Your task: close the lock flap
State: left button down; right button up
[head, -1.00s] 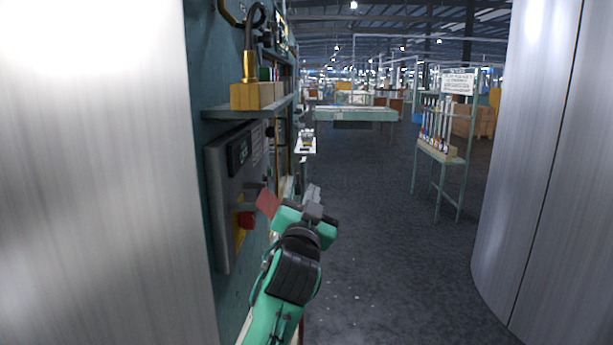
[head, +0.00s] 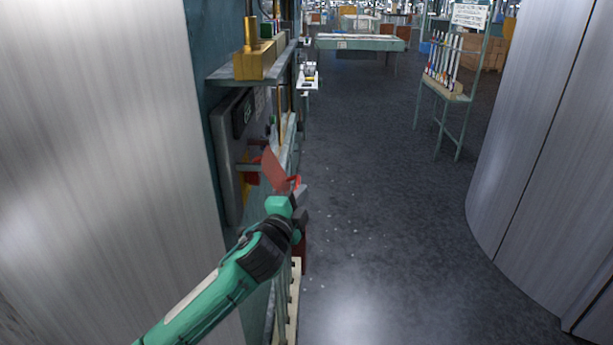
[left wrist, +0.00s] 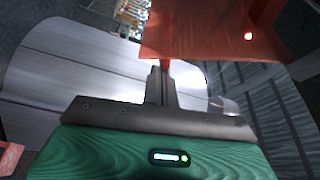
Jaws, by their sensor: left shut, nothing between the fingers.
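The red flap (head: 273,168) stands out from the grey panel on the teal cabinet, beside a yellow-backed red part (head: 249,177). My left gripper (head: 301,193) is shut and empty, just right of and below the flap in the head view. In the left wrist view the shut fingers (left wrist: 160,86) point toward a large red sheet (left wrist: 210,35), which looks like the flap. I cannot tell whether the fingertips touch it. My right gripper is not in view.
The grey panel (head: 231,145) sits under a shelf (head: 228,78) bearing a brass block (head: 255,62). Large metal surfaces fill the far left and right (head: 545,130). A rack of tubes (head: 445,75) stands at the back right. The floor (head: 385,150) between is clear.

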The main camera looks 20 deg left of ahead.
pick_arm(q)
jog(key=shift+s+a+f+m+g+p, duration=0.2)
jog(key=shift+a+f+m+g+p, duration=0.2)
jog(key=shift+a+f+m+p, duration=0.45)
jog(key=shift+d+r, duration=0.1)
jog(key=shift+r, duration=0.05)
